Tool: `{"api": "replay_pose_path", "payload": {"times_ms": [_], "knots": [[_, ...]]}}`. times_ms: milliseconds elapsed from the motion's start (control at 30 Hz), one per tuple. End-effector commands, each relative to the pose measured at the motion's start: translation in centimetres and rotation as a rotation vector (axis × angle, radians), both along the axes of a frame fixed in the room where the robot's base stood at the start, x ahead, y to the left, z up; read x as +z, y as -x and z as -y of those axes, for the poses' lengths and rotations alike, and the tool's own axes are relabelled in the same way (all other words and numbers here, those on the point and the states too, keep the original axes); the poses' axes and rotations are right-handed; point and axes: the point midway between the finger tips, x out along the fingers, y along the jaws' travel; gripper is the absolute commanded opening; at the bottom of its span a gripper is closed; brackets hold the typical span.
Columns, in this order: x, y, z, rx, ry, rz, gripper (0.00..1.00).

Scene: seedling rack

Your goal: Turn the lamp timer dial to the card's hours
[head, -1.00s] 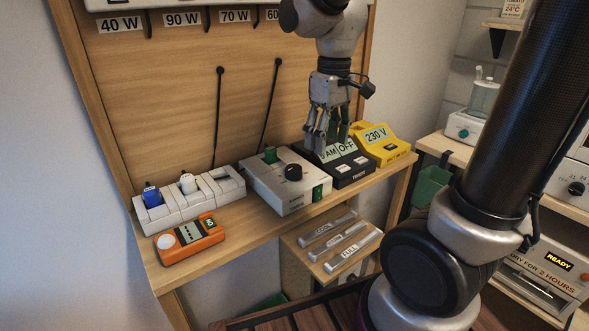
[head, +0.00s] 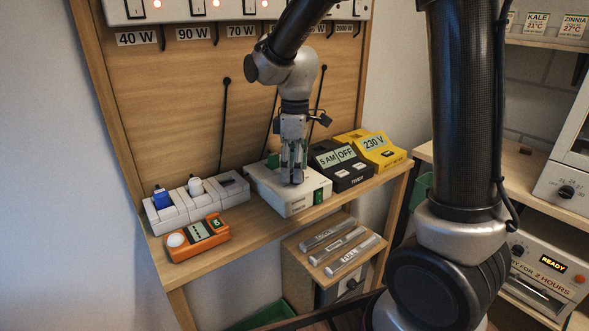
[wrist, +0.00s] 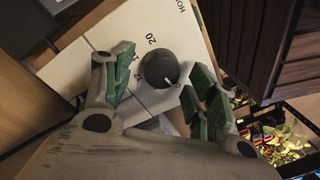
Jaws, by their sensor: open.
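The lamp timer is a white box (head: 265,186) on the wooden shelf. In the wrist view its black dial (wrist: 159,69) sits on the white face (wrist: 120,30), with printed numbers including 20 around it and a light pointer mark toward the lower right. My gripper (head: 293,180) points down over the box and hides the dial in the head view. In the wrist view my gripper (wrist: 160,85) is open, with green pads on both sides of the dial. I cannot make out a card with hours.
A black unit (head: 345,181) reading 5 AM and OFF and a yellow 230 V unit (head: 390,160) stand right of the box. White sockets (head: 200,207) and an orange meter (head: 204,246) are at the left. Labelled bars (head: 345,250) lie on a lower shelf.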

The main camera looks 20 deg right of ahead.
Motion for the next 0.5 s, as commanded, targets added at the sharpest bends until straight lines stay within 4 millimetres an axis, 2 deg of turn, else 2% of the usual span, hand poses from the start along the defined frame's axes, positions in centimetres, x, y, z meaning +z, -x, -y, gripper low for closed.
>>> {"api": "replay_pose_path", "payload": {"times_ms": [333, 500], "knots": [[-0.64, 0.06, -0.01, -0.001, 0.000, 0.000, 0.57], [-0.62, 0.06, 0.00, -0.001, 0.000, 0.000, 0.27]]}}
